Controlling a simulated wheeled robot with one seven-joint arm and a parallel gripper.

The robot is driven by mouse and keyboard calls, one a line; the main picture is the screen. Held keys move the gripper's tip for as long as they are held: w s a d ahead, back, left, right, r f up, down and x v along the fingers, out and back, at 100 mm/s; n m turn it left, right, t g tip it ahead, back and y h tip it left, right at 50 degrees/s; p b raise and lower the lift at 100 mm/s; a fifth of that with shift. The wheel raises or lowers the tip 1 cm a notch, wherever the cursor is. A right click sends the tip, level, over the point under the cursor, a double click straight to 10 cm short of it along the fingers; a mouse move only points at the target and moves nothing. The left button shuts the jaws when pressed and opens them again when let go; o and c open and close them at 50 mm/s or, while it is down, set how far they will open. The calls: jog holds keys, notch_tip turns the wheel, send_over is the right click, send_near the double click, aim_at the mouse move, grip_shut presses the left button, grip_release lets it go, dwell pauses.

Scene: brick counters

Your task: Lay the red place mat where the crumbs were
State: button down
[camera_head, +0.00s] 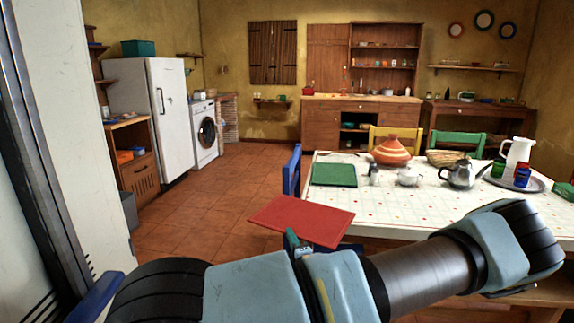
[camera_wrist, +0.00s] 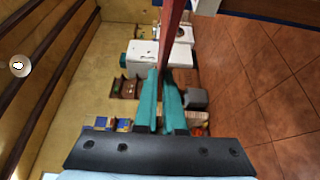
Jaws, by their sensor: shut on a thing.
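The red place mat (camera_head: 302,218) is held flat in the air beside the near left corner of the table (camera_head: 430,212). My gripper (camera_head: 296,243) is shut on the mat's near edge, and the arm hides part of it. In the wrist view the teal fingers (camera_wrist: 161,80) pinch the mat (camera_wrist: 172,28), which shows edge-on as a thin red strip. The table has a white cloth with small red marks. I cannot make out any crumbs on it. A green mat (camera_head: 334,174) lies at the table's far left.
A tagine (camera_head: 391,151), teapot (camera_head: 459,175), sugar bowl (camera_head: 408,177), basket (camera_head: 445,157) and a tray (camera_head: 536,185) with a white jug (camera_head: 517,151) stand on the table. A blue chair (camera_head: 291,172) is at its left side. The near middle of the tabletop is clear.

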jog(key=s+a+f+m+h+b, duration=0.1)
jog(key=s+a+f+m+h, duration=0.2)
jog(key=s+a+f, duration=0.4)
jog(key=a+f+h, duration=0.1)
jog(key=a+f, duration=0.2)
jog(key=a, duration=0.1)
jog(key=shift+t+h, duration=0.3)
